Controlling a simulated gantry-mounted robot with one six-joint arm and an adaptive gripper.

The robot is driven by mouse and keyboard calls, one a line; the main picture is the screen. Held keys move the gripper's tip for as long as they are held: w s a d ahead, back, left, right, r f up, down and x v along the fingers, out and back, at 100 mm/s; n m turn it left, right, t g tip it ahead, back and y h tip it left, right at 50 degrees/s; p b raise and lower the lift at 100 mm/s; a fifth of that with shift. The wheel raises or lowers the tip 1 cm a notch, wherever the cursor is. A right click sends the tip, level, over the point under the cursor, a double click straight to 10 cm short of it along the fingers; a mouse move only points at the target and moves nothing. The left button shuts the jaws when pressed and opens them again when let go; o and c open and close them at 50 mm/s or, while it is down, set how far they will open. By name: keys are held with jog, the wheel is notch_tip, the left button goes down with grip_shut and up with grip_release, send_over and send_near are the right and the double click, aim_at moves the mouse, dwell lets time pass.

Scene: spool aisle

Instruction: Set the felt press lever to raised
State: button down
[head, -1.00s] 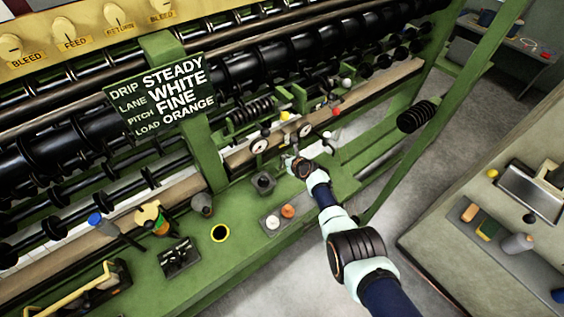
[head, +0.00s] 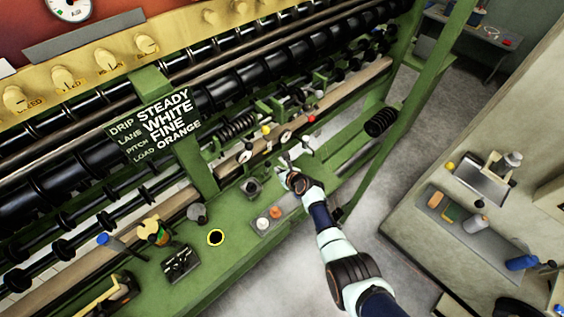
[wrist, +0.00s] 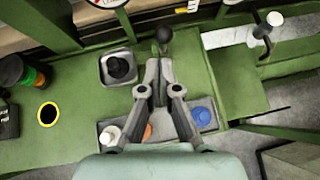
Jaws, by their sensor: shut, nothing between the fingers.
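My gripper (head: 288,174) is over the green machine's front ledge, and its fingers are closed together in the wrist view (wrist: 158,66). A dark ball knob (wrist: 165,34) on a short stem stands just beyond the fingertips; whether they touch it I cannot tell. A second lever with a pale end (wrist: 274,19) stands to the right in the wrist view. No label names the felt press lever, so I cannot tell which one it is. In the head view, a yellow knob (head: 266,130) and a red knob (head: 311,118) stand behind my gripper.
A grey tray (wrist: 185,128) under my gripper holds white, orange and blue pieces. A sign (head: 155,120) hangs before the rollers. A side bench (head: 430,245) stands at right.

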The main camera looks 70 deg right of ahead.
jog(key=shift+s+a+r+p, duration=0.3)
jog(key=shift+s+r, duration=0.05)
jog(key=shift+r, duration=0.3)
jog(key=shift+s+a+r+p, duration=0.25)
jog(key=shift+s+a+r, duration=0.1)
jog(key=shift+r, duration=0.25)
jog(key=w+a+r+n+t+y+p, duration=0.1)
jog(key=w+a+r+n, duration=0.55)
jog(key=a+n, duration=0.2)
jog(key=w+a+r+n+t+y+p, duration=0.1)
jog(key=w+a+r+n+y, duration=0.1)
jog(key=w+a+r+n, duration=0.6)
jog(key=w+a+r+n+t+y+p, duration=0.1)
jog(key=w+a+r+n, duration=0.3)
jog(key=a+r+n, duration=0.45)
jog(key=s+a+r+n+y, duration=0.1)
jog(key=s+a+r+n, duration=0.2)
jog(key=a, duration=0.6)
jog(key=s+a+r+n+t+y+p, duration=0.1)
jog(key=s+a+r+n, duration=0.3)
jog(key=a+r+n, duration=0.3)
jog(key=s+a+r+n+y+p, duration=0.1)
jog(key=s+a+r+n, duration=0.2)
jog(key=a+r+n, duration=0.3)
jog(key=a+n, duration=0.3)
jog(key=a, duration=0.2)
jog(key=shift+s+n+t, duration=0.15)
jog(key=shift+n+t, duration=0.15)
jog(key=shift+t, duration=0.1)
